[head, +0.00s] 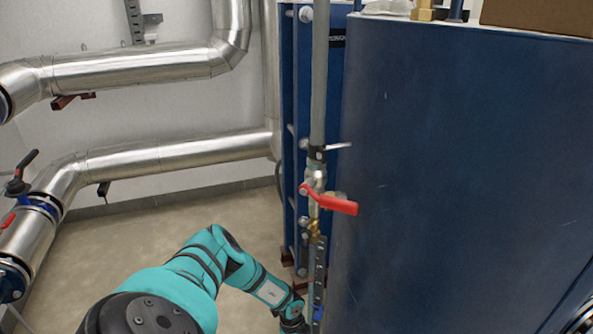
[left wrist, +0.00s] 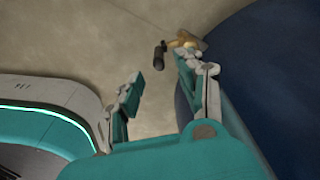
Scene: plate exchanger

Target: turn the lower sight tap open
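In the left wrist view, a small brass tap (left wrist: 184,40) with a dark stubby handle (left wrist: 160,56) lies just beyond my fingertips; I take it for the lower sight tap. My left gripper (left wrist: 160,76) is open, its two fingers apart with nothing between them. The tap body is close to the tip of the right-hand finger; I cannot tell if they touch. In the head view my left arm reaches to the foot of the sight gauge (head: 320,265), and the gripper is cut off at the bottom edge. My right gripper is not in view.
A vertical pipe carries a red-levered valve (head: 328,199) above the gauge, with a brass fitting (head: 314,229) below it. A large dark blue tank wall (head: 460,150) stands close on the right. Silver pipes (head: 150,65) run at left; the floor (head: 150,240) there is clear.

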